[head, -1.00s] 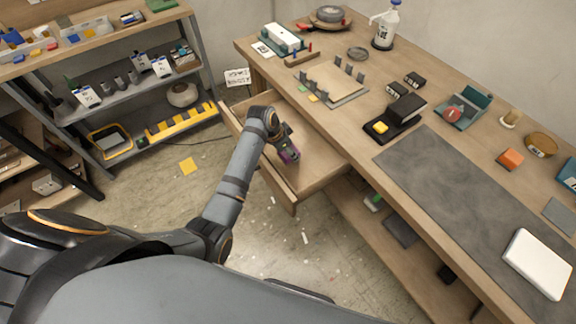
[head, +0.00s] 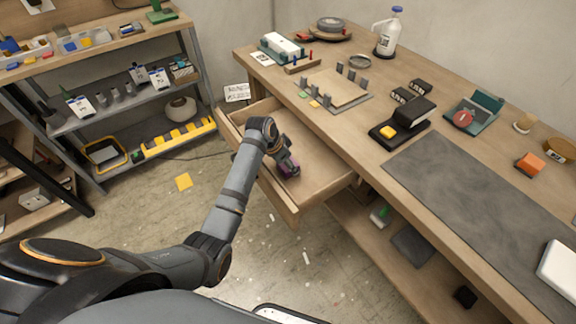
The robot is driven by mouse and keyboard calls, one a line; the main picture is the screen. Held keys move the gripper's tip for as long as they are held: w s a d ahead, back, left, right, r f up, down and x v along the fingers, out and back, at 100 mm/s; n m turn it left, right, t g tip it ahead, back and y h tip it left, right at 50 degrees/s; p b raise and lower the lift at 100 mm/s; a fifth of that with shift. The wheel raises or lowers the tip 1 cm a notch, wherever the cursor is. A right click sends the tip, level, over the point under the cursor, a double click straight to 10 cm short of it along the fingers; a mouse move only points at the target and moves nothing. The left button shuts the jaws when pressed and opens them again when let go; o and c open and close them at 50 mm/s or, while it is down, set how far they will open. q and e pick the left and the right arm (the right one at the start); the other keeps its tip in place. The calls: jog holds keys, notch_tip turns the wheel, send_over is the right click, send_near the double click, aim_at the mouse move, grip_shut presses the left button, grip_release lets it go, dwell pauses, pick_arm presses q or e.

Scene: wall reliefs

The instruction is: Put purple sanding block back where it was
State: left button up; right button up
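The purple sanding block (head: 290,174) shows as a small purple patch at the fingertips of my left gripper (head: 287,167), mostly hidden by the fingers. The gripper appears shut on it. Both are inside the open wooden drawer (head: 322,182) under the workbench, toward its front side. The block is low, close to the drawer floor; I cannot tell if it touches. My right gripper is not in view.
The workbench (head: 455,182) above the drawer carries a grey mat, a black sander-like tool (head: 403,122), a white bottle (head: 388,35) and several small items. Shelves (head: 120,115) stand at the left. The drawer floor around the gripper looks clear.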

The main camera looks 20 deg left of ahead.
pick_arm(q)
jog(key=shift+f, duration=0.15)
jog(key=o, duration=1.1)
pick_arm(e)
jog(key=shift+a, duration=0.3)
pick_arm(q)
jog(key=p+v, duration=0.1)
jog(key=v, duration=1.1)
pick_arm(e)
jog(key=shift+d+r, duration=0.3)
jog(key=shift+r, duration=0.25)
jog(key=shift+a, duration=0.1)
